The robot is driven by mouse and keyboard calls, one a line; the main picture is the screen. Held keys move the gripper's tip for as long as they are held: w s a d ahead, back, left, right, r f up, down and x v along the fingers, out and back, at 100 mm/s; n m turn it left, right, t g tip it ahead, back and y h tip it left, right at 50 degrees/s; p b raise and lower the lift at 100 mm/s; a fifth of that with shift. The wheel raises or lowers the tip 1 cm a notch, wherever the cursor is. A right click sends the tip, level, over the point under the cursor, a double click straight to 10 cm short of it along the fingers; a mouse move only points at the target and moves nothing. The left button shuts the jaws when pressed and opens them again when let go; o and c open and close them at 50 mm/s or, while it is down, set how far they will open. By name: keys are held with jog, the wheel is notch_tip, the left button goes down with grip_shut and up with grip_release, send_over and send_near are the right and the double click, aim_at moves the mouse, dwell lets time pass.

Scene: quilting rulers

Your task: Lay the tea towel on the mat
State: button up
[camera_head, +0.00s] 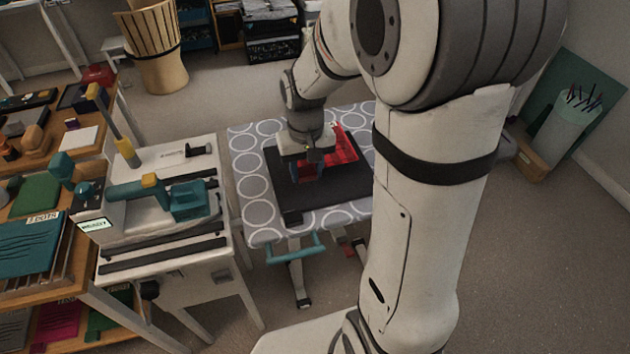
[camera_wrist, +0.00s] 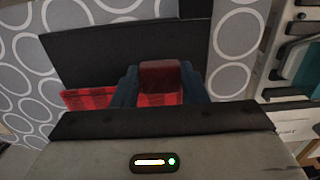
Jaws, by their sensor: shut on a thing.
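The tea towel is red with a dark check. In the head view the tea towel (camera_head: 342,147) shows over the back right part of the dark mat (camera_head: 335,195), partly hidden by my gripper. In the wrist view the towel (camera_wrist: 88,98) spreads out below the fingers, with the mat (camera_wrist: 95,55) beyond it. My gripper (camera_head: 308,172) points down over the mat. In the wrist view its blue fingers (camera_wrist: 160,90) are shut on a red fold of the towel. I cannot tell how much of the towel touches the mat.
The mat lies on an ironing board (camera_head: 258,205) with a grey ring-patterned cover. A white bench with a teal-handled machine (camera_head: 185,200) stands close on the left. A crowded wooden table (camera_head: 95,285) is farther left. Open floor (camera_head: 540,270) lies to the right.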

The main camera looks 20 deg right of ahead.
aim_at(307, 195)
jog(key=shift+f, duration=2.85)
jog(key=shift+f, duration=0.2)
jog(key=o, duration=1)
jog(key=shift+r, duration=0.1)
